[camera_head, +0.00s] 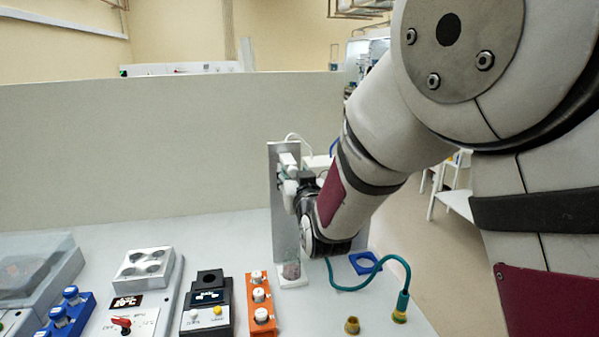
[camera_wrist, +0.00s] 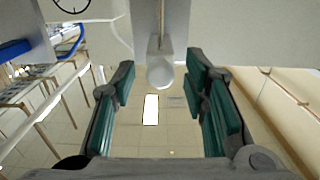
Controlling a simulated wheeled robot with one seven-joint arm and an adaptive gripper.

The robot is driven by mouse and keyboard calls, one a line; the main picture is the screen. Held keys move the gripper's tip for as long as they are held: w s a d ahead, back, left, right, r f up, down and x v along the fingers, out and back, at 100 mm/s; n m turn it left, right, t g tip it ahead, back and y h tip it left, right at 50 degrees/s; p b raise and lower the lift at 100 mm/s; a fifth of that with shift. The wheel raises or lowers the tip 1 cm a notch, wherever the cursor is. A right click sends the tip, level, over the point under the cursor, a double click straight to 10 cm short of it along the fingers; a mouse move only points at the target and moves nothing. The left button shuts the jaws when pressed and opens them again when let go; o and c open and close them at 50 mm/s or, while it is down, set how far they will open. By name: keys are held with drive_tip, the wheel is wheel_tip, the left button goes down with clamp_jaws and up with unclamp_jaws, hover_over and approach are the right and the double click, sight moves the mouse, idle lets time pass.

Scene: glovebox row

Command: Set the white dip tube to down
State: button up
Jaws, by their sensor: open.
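A white fitting on a tall grey upright plate (camera_head: 283,215) shows in the head view and is probably the white dip tube's mount (camera_head: 289,160). In the wrist view a white piece with a round end (camera_wrist: 160,73) sits midway between the fingers and may belong to the dip tube. My gripper (camera_wrist: 160,85) is open, its green-padded fingers on either side of this piece with gaps to both. A small clear vessel (camera_head: 291,270) with reddish contents stands on a white base at the plate's foot.
An orange rack (camera_head: 261,304) with white-capped vials, a black instrument (camera_head: 207,303) and a silver block heater (camera_head: 144,268) stand left. A blue square ring (camera_head: 366,263), a green hose (camera_head: 380,265) and a brass fitting (camera_head: 352,325) lie right. A grey wall (camera_head: 130,150) runs behind.

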drive_tip(key=shift+x, duration=0.85)
drive_tip(key=shift+c, duration=0.3)
clamp_jaws()
